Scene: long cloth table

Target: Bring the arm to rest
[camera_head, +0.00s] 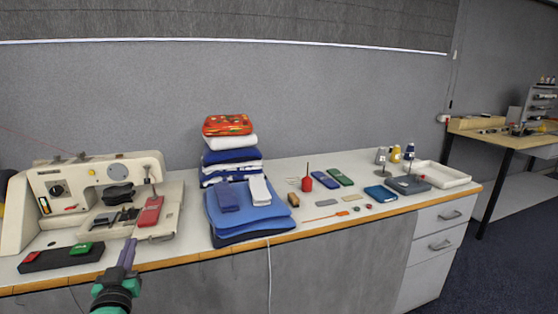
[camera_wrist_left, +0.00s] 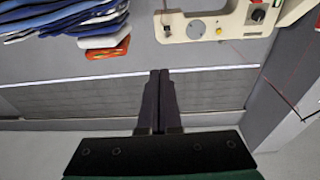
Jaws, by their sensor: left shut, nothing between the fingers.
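My left gripper (camera_head: 128,252) comes in from the lower left in the head view. Its fingers are together with nothing between them, just in front of the table's front edge near the sewing machine. In the left wrist view the two dark fingers (camera_wrist_left: 159,76) lie side by side, shut, with the wall behind them. The long table (camera_head: 330,221) runs along the wall. My right gripper is not in view.
A cream sewing machine (camera_head: 95,172) stands at the left, with a red item (camera_head: 150,211) on its bed and a black tray (camera_head: 60,258) in front. Folded cloths (camera_head: 250,217) are stacked mid-table. Small tools and a white tray (camera_head: 441,176) lie to the right.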

